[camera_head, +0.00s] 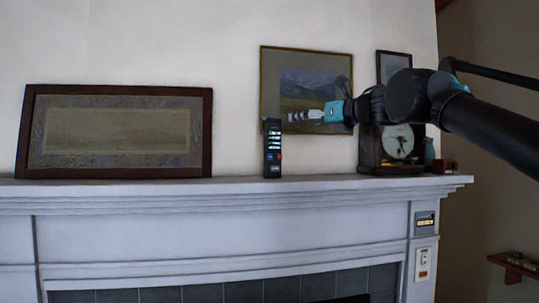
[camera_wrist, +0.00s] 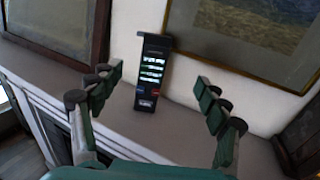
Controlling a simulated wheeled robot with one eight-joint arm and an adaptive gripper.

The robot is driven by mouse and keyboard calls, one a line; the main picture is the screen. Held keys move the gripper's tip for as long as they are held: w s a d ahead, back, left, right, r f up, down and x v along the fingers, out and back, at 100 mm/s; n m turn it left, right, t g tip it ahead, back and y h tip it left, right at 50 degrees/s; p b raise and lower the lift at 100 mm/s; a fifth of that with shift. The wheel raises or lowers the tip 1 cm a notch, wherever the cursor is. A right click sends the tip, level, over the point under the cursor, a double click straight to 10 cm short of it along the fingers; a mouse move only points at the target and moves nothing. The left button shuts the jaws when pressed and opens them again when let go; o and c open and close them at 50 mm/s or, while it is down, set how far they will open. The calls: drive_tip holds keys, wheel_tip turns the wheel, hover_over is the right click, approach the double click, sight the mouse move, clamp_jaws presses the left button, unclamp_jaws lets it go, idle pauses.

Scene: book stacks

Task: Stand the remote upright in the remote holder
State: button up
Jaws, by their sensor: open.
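A dark, slim remote (camera_head: 273,150) stands upright on the white mantel, near its middle. In the wrist view the remote (camera_wrist: 151,72) shows pale green-white strips, a small red mark and a light label low on its face. A dark, wider edge shows at its top; I cannot tell whether this is a separate remote holder, and I cannot make out the holder otherwise. My gripper (camera_head: 291,117) is open and empty, beside the remote's upper end on the right in the head view. In the wrist view the remote appears between the open fingers of my gripper (camera_wrist: 158,78).
A wide framed panel (camera_head: 113,135) leans at the left of the mantel (camera_head: 240,190). A landscape painting (camera_head: 300,85) is behind my gripper. A dark clock (camera_head: 398,143) stands to the right, below my arm. Bare mantel lies on both sides of the remote.

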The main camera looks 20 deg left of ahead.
sight(275, 125)
drive_tip(key=x, duration=1.1)
drive_tip(key=shift+w+a, duration=0.15)
drive_tip(key=shift+a, duration=0.25)
drive_tip(key=shift+f+x, duration=0.15)
drive_tip(key=shift+x, duration=1.25)
drive_tip(key=shift+f+x, duration=0.15)
drive_tip(key=shift+x, duration=1.25)
drive_tip(key=shift+a, duration=0.1)
clamp_jaws()
drive_tip(key=shift+r, duration=0.1)
